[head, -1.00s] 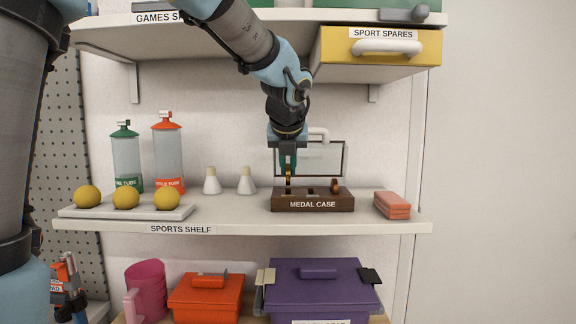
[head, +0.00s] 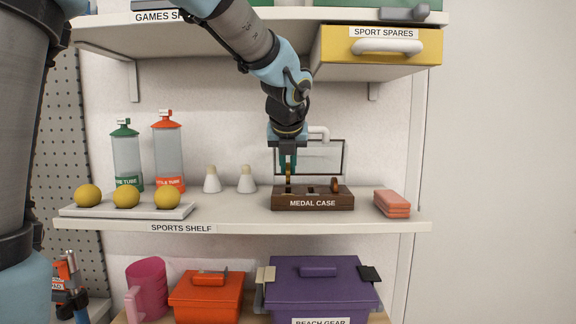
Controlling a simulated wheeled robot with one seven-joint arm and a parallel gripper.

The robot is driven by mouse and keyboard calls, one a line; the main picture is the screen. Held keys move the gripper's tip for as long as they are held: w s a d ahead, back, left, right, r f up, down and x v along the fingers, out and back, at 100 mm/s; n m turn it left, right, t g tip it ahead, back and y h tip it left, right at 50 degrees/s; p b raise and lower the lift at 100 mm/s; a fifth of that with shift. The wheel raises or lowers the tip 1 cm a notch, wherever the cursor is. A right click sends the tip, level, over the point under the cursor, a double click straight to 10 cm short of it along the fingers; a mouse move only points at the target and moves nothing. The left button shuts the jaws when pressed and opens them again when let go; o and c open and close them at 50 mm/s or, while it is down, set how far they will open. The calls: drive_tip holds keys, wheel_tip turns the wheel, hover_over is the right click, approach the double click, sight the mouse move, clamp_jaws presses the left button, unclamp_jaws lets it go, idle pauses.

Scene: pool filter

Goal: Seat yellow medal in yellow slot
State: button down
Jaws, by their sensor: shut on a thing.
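The brown medal case (head: 313,203) stands on the sports shelf with its clear lid (head: 325,157) raised behind it. My gripper (head: 289,170) points down over the case's left part, shut on a thin gold-yellow medal (head: 289,182) held upright on edge. The medal's lower edge is at the top of the case near the left slot; I cannot tell how deep it sits. Another brownish medal (head: 335,185) stands upright at the right of the case. The middle slot (head: 311,190) looks empty. Slot colours are too small to tell.
Left of the case are two white shuttlecocks (head: 212,180), green and red tubes and a tray (head: 130,211) with yellow balls. Salmon blocks (head: 392,203) lie to the right. The yellow sport spares drawer (head: 380,48) hangs above, close to my arm.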

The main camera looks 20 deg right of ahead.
sight(288, 174)
drive_tip(key=shift+f+b, duration=0.9)
drive_tip(key=shift+f, duration=0.85)
drive_tip(key=c, duration=0.8)
unclamp_jaws()
drive_tip(key=shift+c, duration=0.2)
drive_tip(key=shift+r, duration=0.1)
drive_tip(key=shift+p+v, duration=1.65)
drive_tip(key=shift+v, duration=0.85)
drive_tip(key=b+v, duration=0.2)
drive_tip(key=v, duration=0.8)
drive_tip(key=shift+s+r, duration=0.25)
drive_tip(key=shift+s, duration=0.05)
